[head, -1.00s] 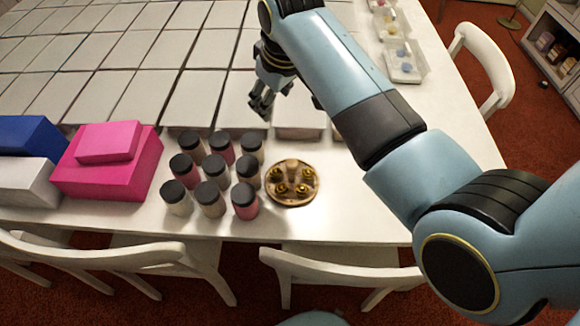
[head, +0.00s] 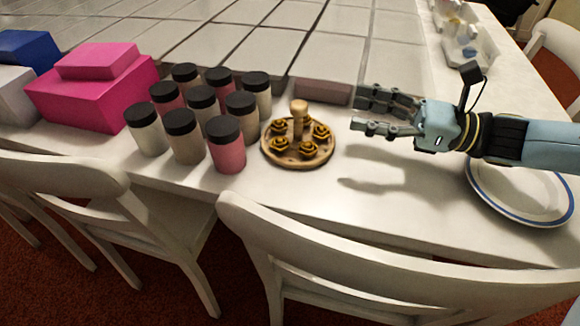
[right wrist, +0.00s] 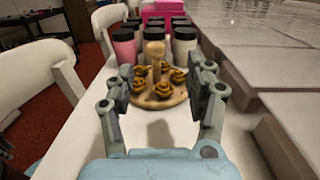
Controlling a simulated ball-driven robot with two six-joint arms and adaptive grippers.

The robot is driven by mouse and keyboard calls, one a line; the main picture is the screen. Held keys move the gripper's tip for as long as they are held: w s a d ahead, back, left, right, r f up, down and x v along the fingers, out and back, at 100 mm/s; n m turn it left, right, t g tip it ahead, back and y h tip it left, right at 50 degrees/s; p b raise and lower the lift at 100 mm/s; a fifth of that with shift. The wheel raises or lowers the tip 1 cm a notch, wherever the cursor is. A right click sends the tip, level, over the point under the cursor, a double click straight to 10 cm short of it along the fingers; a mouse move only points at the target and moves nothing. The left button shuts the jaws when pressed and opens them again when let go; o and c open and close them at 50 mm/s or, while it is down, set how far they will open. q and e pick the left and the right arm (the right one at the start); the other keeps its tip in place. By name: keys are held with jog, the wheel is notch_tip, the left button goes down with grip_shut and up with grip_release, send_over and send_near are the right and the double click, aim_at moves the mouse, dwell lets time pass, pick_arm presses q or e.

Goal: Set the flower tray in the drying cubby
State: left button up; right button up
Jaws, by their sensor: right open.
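The flower tray (head: 325,154) is a round wooden board with several gold-brown flowers around an upright wooden peg handle (head: 299,112). It stands on the white table, right of the jars. My right gripper (head: 360,112) is open and empty, to the right of the tray, above the table, fingers pointing left at it. In the right wrist view the tray (right wrist: 163,101) shows ahead between the two open fingers (right wrist: 165,83), apart from them. A large grid of pale cells (head: 240,45) lies behind; which of them is the drying cubby I cannot tell. My left gripper is not in view.
Several black-lidded jars (head: 227,150) stand close left of the tray. Pink boxes (head: 95,90) are farther left. A blue-rimmed plate (head: 480,192) lies under my right forearm. White chairs (head: 330,250) line the front edge. The table in front of the tray is clear.

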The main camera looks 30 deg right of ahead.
aim_at(298, 115)
jog(key=shift+s+f, duration=0.25)
jog(key=shift+f, duration=0.3)
jog(key=shift+s+f, duration=0.2)
jog(key=shift+f, duration=0.35)
jog(key=shift+b+x, duration=0.65)
jog(key=shift+x, duration=0.1)
jog(key=b+x, duration=0.1)
jog(key=x, duration=0.2)
jog(key=shift+w+a+f+b, duration=0.15)
jog(key=shift+w+a+b, duration=0.1)
jog(key=shift+a+b, duration=0.05)
jog(key=shift+w+a+b, duration=0.35)
jog(key=shift+w+a, duration=0.05)
jog(key=shift+w, duration=0.05)
jog(key=b+x, duration=0.1)
jog(key=x, duration=0.3)
jog(key=shift+w+a, duration=0.4)
jog(key=shift+w, duration=0.05)
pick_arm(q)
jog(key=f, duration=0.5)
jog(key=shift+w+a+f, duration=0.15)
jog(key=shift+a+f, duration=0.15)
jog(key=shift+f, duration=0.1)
pick_arm(e)
jog(key=shift+c, duration=0.4)
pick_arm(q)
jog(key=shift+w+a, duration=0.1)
pick_arm(e)
grip_shut()
